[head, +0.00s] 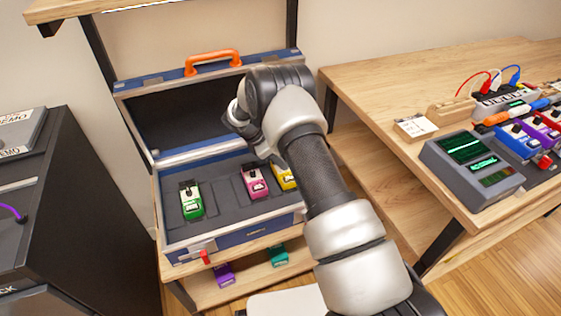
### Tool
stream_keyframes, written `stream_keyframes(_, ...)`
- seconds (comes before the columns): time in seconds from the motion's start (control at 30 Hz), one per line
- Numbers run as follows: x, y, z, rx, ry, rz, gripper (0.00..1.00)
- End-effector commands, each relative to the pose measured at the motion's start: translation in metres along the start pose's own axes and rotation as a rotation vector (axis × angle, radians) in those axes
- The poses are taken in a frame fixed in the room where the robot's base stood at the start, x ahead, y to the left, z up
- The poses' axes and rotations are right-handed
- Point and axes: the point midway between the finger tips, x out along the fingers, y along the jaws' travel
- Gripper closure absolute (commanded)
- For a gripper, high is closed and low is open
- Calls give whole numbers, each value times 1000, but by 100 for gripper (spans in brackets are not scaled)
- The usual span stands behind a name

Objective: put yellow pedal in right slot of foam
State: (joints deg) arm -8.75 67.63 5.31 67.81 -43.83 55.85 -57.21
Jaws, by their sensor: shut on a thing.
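The yellow pedal (285,178) is at the right end of the grey foam (222,188) in the open blue case, largely hidden behind my arm. I cannot tell whether it is seated in the right slot or held just above it. My gripper (277,160) is down at the yellow pedal and shut on it; its fingertips are mostly hidden by my own arm. The pink pedal (255,183) sits in the foam just left of the yellow one. The green pedal (191,200) sits in the foam on the left.
The case's raised lid (190,95) with an orange handle (212,62) stands behind the foam. Purple (223,274) and teal (277,255) pedals lie on the shelf below. A wooden desk (385,88) with electronics is at right, a black cabinet (85,200) at left.

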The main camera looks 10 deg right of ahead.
Motion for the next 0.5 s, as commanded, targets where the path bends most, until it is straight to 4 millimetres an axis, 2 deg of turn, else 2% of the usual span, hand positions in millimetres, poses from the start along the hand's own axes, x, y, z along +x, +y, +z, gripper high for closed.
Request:
stream_keyframes(0.27,2,-3,-1,-1,-1,-7,100)
stream_keyframes(0.3,2,-3,0,-1,-1,-7,83)
stream_keyframes(0.4,2,-3,0,-1,-1,-7,66)
stream_keyframes(0.43,2,-3,0,-1,-1,-7,63)
stream_keyframes(0.5,2,-2,0,-1,-1,-6,63)
